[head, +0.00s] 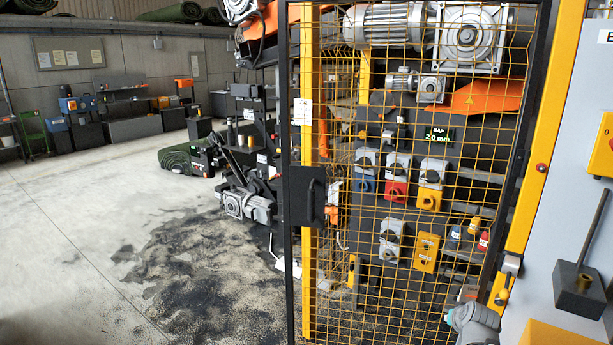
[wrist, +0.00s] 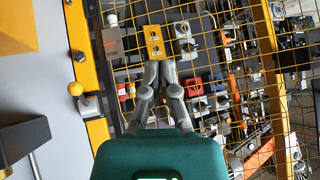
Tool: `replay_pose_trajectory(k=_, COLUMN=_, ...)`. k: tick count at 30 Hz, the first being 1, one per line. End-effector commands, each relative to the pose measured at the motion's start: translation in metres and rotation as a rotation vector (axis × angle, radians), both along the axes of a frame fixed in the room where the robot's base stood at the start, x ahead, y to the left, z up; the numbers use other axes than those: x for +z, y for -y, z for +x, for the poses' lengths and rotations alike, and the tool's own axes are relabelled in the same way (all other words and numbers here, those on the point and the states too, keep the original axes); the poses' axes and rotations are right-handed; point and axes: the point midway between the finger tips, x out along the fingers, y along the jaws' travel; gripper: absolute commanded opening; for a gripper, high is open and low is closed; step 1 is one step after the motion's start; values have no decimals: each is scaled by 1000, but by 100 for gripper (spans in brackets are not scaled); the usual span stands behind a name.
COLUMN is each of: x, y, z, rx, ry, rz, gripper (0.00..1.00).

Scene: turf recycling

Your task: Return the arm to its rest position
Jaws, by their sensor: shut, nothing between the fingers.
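My gripper (wrist: 160,68) shows in the wrist view, with its grey fingers close together and nothing held between them. Its teal body fills the bottom middle of that view. The fingers point toward the yellow mesh, with boxes and switches behind it. In the head view, a grey rounded part of my arm shows low at the right, in front of the mesh gate (head: 286,260). The fingers cannot be made out there.
A yellow post (head: 535,185) with a latch (head: 505,278) stands right of the gate; the latch also shows in the wrist view (wrist: 88,103). A grey cabinet (head: 575,235) is at far right. Machinery stands behind the mesh. Stained floor (head: 80,235) is open at left.

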Motion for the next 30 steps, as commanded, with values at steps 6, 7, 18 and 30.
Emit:
replay_pose_trajectory(k=6, x=-3, y=-74, z=-2, rx=123, ry=-165, rz=35, gripper=0)
replay_pose_trajectory(k=7, x=-4, y=-83, z=-4, rx=137, ry=-188, rz=38, gripper=0)
replay_pose_trajectory(k=18, x=-4, y=-186, z=-36, rx=294, ry=-481, rz=42, gripper=0)
replay_pose_trajectory(k=30, x=7, y=-258, z=-82, rx=389, ry=-749, rz=-8, gripper=0)
